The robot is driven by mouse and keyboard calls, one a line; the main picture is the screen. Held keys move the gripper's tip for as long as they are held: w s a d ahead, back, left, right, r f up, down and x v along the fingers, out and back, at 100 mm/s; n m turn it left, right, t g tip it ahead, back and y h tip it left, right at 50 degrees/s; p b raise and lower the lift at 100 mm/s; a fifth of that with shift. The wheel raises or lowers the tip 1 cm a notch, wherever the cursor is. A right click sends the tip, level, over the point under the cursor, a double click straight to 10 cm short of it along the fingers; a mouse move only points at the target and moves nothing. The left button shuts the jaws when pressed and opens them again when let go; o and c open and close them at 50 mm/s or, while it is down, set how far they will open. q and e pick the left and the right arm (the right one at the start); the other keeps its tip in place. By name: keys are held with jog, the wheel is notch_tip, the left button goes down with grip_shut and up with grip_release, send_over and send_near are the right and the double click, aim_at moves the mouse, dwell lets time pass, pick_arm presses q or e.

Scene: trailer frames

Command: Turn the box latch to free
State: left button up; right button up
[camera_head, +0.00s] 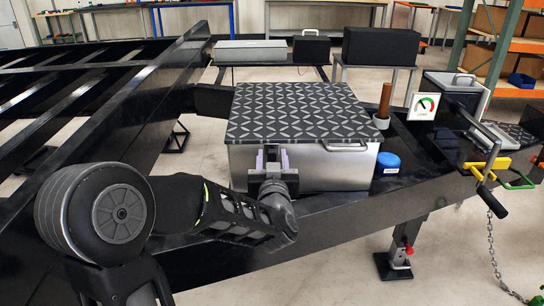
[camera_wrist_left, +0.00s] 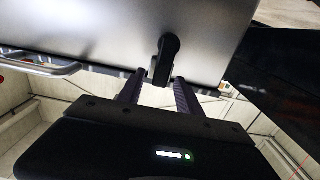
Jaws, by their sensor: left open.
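The silver metal box (camera_head: 320,165) has a black diamond-plate lid (camera_head: 300,112) that is down, and stands on the black trailer frame. In the left wrist view the box's front face (camera_wrist_left: 100,30) fills the top. A black latch (camera_wrist_left: 169,48) sits on that face, its lower end between my fingertips in the picture. My left gripper (camera_head: 272,158) is at the box's front face and open; it also shows in the left wrist view (camera_wrist_left: 159,78). I cannot tell whether a finger touches the latch. In the head view my gripper hides the latch. My right gripper is not in view.
A blue-capped container (camera_head: 388,164) and a brown-handled tool (camera_head: 384,100) are right of the box. A gauge sign (camera_head: 423,107) and a crank handle (camera_head: 487,170) are farther right. Black frame rails (camera_head: 170,95) run along the left. A box handle (camera_wrist_left: 45,67) shows at left in the wrist view.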

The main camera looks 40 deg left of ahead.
pick_arm(q)
jog(key=shift+w+a, duration=0.25)
grip_shut()
dwell(0.3)
